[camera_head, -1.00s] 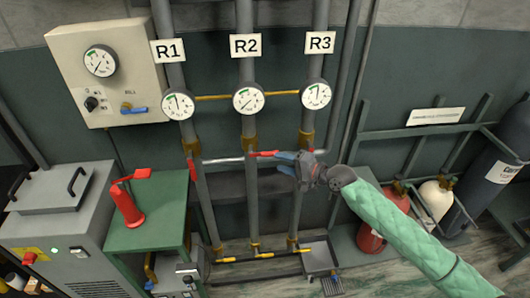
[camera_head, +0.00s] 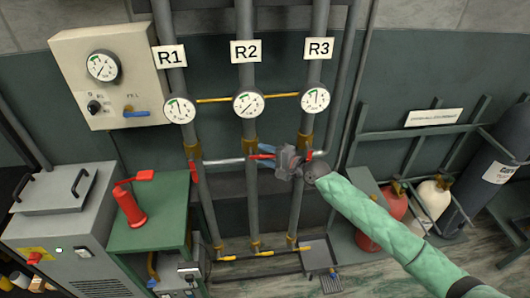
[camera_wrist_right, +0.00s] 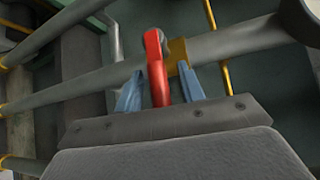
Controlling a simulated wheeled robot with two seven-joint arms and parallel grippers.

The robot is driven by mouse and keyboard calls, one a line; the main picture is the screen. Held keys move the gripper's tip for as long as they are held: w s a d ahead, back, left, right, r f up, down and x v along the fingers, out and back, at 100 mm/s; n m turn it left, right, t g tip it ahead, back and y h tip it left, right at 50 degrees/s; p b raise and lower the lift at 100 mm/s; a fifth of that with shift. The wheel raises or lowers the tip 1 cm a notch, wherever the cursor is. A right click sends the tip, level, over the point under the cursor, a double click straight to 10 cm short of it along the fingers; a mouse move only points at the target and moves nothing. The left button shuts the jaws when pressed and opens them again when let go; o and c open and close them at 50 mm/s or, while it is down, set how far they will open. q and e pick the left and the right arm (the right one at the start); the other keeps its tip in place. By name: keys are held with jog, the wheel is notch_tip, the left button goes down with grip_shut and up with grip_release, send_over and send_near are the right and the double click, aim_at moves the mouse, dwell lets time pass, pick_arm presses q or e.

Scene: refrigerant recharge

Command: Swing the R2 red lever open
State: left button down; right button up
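The R2 red lever (camera_head: 261,156) sits on the middle pipe, below the R2 sign (camera_head: 245,51) and its gauge (camera_head: 248,103). It points right, toward my right gripper. My right gripper (camera_head: 268,157) reaches in from the right, its blue fingers around the lever. In the right wrist view, the red lever (camera_wrist_right: 157,70) stands between the two blue fingertips (camera_wrist_right: 160,88), with narrow gaps on both sides, so the gripper looks open. The gripper body hides part of the lever's surroundings in the head view. My left gripper is not in view.
The R1 pipe with its red lever (camera_head: 194,172) stands to the left, and the R3 pipe (camera_head: 297,200) is just behind my right gripper. A green bench (camera_head: 150,235) with a red tool (camera_head: 130,207) is at left. Gas cylinders (camera_head: 432,205) stand at right.

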jog(key=shift+w+a, duration=0.15)
jog(key=shift+a, duration=0.05)
grip_shut()
jog(key=shift+f, duration=0.1)
